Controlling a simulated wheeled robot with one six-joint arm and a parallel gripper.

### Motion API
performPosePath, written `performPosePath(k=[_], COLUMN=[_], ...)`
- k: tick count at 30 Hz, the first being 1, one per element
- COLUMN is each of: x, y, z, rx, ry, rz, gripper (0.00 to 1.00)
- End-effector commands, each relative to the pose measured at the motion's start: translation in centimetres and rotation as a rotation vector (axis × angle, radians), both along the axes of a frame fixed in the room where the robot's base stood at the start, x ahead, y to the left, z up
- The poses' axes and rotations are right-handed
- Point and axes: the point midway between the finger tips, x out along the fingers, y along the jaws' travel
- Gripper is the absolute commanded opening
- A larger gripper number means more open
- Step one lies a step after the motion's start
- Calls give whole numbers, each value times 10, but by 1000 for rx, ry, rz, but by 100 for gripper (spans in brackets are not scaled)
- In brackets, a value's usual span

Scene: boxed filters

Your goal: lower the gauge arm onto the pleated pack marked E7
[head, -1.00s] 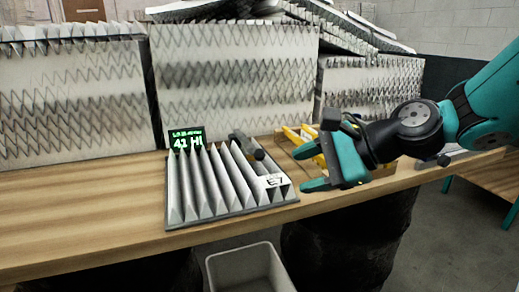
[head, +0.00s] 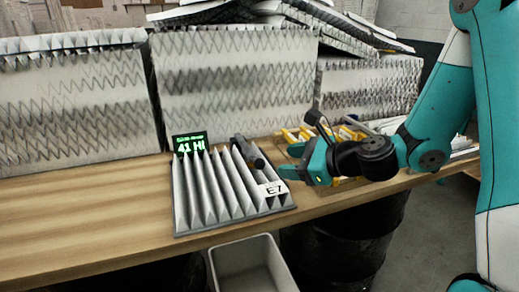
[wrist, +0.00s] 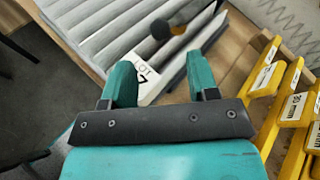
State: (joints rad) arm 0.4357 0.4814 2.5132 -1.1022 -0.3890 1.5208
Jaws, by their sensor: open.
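The grey pleated pack (head: 205,200) lies on the wooden bench, with a white E7 label (head: 273,190) at its front right corner. The label also shows in the wrist view (wrist: 146,76). The dark gauge arm (head: 250,152) slants over the pack's back right part. In the wrist view its round knob end (wrist: 162,29) is over the pleats; I cannot tell whether it touches them. A small display (head: 190,143) behind the pack reads "41 HI" in green. My gripper (head: 287,170) is open at the pack's right edge. In the wrist view its fingers (wrist: 160,72) straddle the label area, with the knob beyond their tips.
Large pleated filters (head: 235,90) line the back of the bench. The bench (head: 90,210) is clear at left. A grey bin (head: 252,268) and dark drums (head: 335,245) stand below the front edge.

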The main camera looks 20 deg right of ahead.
Motion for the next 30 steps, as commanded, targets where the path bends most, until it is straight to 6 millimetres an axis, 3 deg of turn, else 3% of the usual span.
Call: performPosePath(k=[6,12,26,30], x=[35,59,70,69], y=[29,46,53,53], z=[-18,-29,-35,-35], rx=[-3,-1,-1,-1], ry=[1,1,1,1], rz=[7,4,1,1], gripper=[54,54,54,24])
